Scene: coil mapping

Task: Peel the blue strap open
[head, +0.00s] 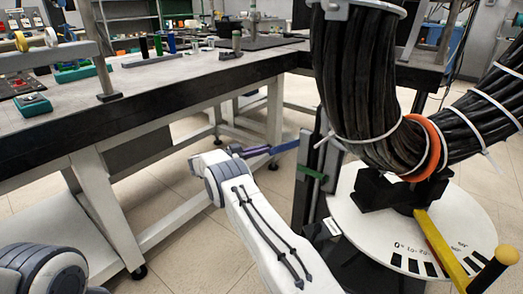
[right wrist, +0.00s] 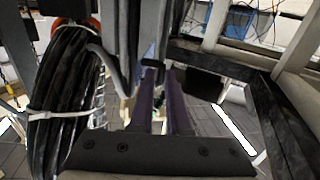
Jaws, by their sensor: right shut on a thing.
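The blue strap (head: 287,146) shows in the head view as a short, taut-looking band running from a dark upright post toward the left. My right gripper (head: 262,150) is at its left end, shut on the strap, beside the post. In the right wrist view a small blue piece of strap (right wrist: 148,54) shows at the tips of the two purple fingers of my right gripper (right wrist: 160,75). How much strap lies between the fingers is hidden. My left gripper is not in view.
A thick black cable bundle (head: 358,75) with an orange band (head: 433,150) hangs right of the strap. A white round dial plate (head: 455,215) with a yellow-handled lever (head: 440,248) lies below. A long workbench (head: 160,105) stands left.

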